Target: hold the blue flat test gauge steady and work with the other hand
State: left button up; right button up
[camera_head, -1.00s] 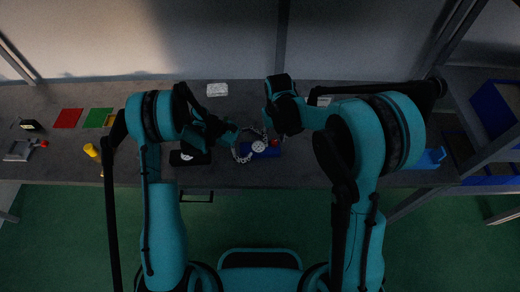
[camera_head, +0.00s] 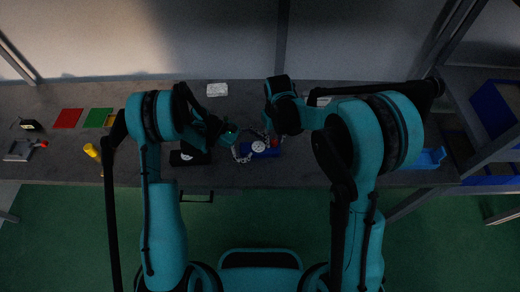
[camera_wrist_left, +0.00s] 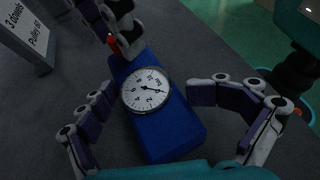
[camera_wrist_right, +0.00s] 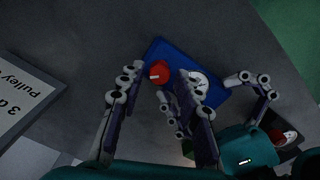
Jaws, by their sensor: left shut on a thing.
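The blue flat test gauge (camera_head: 266,152), a blue block with a round white dial, lies on the bench between my grippers. In the left wrist view the gauge (camera_wrist_left: 172,128) sits between the fingers of my left gripper (camera_wrist_left: 150,92), which is shut on its sides near the dial. A red knob (camera_wrist_right: 159,72) is at the gauge's other end. My right gripper (camera_wrist_right: 158,98) is open, its fingers apart on either side of the knob with gaps visible. In the head view the grippers hide part of the gauge.
A white sign (camera_wrist_left: 28,32) stands behind the gauge. Red (camera_head: 68,118) and green (camera_head: 97,117) mats and a yellow-topped object (camera_head: 91,150) are further left.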

pick_arm(q)
jog(key=shift+a+f, duration=0.1)
jog(key=shift+f, duration=0.15)
pick_arm(e)
jog(key=shift+r, duration=3)
pick_arm(q)
jog(key=o, duration=0.8)
jog(key=shift+o, duration=0.2)
jog(key=shift+w+r, duration=0.1)
jog(key=shift+w+r, duration=0.1)
jog(key=shift+r, duration=0.45)
pick_arm(e)
jog(key=shift+w, duration=0.15)
pick_arm(q)
jog(key=shift+r, duration=0.2)
pick_arm(e)
jog(key=shift+r, duration=0.1)
